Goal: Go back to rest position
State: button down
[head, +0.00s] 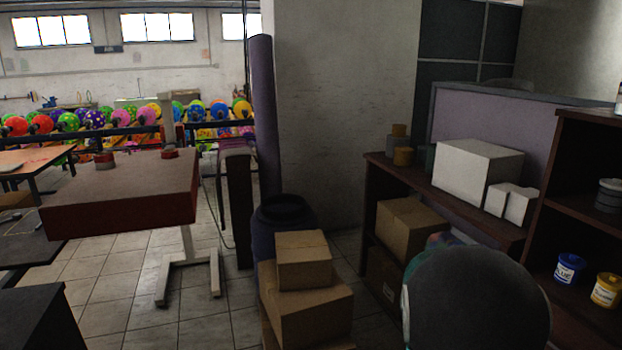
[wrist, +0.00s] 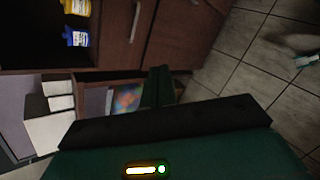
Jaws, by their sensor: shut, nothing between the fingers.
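My gripper (wrist: 160,72) shows in the wrist view as dark green fingers closed together, with nothing between them. The dark green wrist body with a small lit indicator fills the bottom of that view. The fingers point toward the front of a dark brown cabinet (wrist: 112,32) and the floor beside it. In the head view, a dark rounded part of my arm fills the lower right in front of the shelves. My gripper's fingers are not visible there.
A brown shelf (head: 505,228) holds white boxes (head: 478,168). A blue jar (head: 569,268) and a yellow jar (head: 606,290) stand at right. Stacked cardboard boxes (head: 305,305) and a dark barrel (head: 283,212) stand centrally. A red-sided table (head: 125,208) is left. Tiled floor (head: 135,262) lies open between.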

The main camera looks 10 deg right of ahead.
jog(key=s+a+r+m+t+y, duration=0.2)
jog(key=s+a+r+y, duration=0.1)
jog(key=a, duration=0.8)
jog(key=s+a+r+m+t+y, duration=0.2)
jog(key=s+a+r+y, duration=0.2)
jog(key=a, duration=0.7)
jog(key=s+a+r+m+t+y, duration=0.2)
jog(key=s+a+r, duration=0.4)
jog(key=a, duration=0.5)
jog(key=shift+s+r+m+y, duration=0.2)
jog(key=shift+r+m+y, duration=0.15)
jog(key=shift+y, duration=0.35)
